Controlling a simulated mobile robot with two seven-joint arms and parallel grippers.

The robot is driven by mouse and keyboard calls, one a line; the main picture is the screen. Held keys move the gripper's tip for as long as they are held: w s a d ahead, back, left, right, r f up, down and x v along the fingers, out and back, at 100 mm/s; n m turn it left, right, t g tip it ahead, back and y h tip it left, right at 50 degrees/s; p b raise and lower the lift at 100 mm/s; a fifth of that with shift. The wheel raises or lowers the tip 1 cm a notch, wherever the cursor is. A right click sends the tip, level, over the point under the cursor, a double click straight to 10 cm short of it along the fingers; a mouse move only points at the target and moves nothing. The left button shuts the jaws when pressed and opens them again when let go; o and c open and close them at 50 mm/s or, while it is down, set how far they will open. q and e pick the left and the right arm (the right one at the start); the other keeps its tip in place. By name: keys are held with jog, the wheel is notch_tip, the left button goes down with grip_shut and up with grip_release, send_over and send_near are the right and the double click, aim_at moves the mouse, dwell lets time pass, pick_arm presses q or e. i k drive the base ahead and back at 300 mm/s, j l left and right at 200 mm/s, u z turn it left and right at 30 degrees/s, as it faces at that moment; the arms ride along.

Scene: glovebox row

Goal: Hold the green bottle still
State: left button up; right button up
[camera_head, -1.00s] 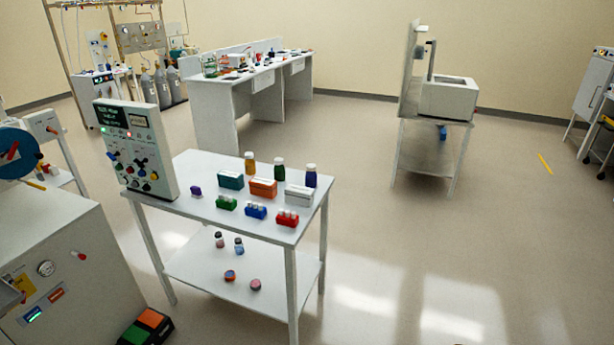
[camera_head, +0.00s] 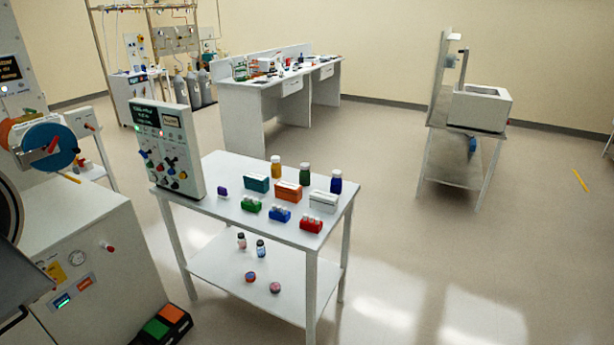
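The green bottle (camera_head: 305,174) has a white cap and stands upright at the back of the white table (camera_head: 232,207). It is between an amber bottle (camera_head: 276,167) on its left and a blue bottle (camera_head: 336,182) on its right. An orange box (camera_head: 288,192) sits just in front of it. Neither of my grippers shows in the head view, and nothing touches the green bottle.
The table also bears a teal box (camera_head: 257,184), a white box (camera_head: 323,202), small green, blue and red racks, and a control panel (camera_head: 168,150). A large machine (camera_head: 95,255) and pedals (camera_head: 165,324) stand left. Open floor (camera_head: 440,250) lies to the right.

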aim_at(304, 175)
jog(key=z, duration=1.05)
jog(key=i+l+z, duration=0.2)
jog(key=i, duration=0.35)
jog(key=i+z, duration=0.2)
jog(key=i, duration=0.3)
jog(key=i+u, duration=0.25)
jog(key=i, duration=0.55)
jog(key=i+l+u, duration=0.1)
jog(key=i+u, duration=0.15)
jog(key=i, duration=0.5)
jog(key=i+u, duration=0.1)
jog(key=i, duration=0.7)
jog(key=i+l+u, duration=0.15)
jog(key=i, duration=0.7)
jog(key=i+j+u, duration=0.1)
jog(key=i+u, duration=0.7)
jog(key=i+l+u, duration=0.1)
jog(key=i+u, duration=0.3)
jog(key=i+j+u, duration=0.2)
jog(key=i+u, duration=0.3)
jog(key=i+l+u, duration=0.1)
jog(key=i+u, duration=0.4)
jog(key=i, duration=0.2)
jog(key=i+l+u, duration=0.1)
jog(key=i+u, duration=0.3)
jog(key=i+l+u, duration=0.25)
jog(key=i+u, duration=0.15)
jog(key=i, duration=0.15)
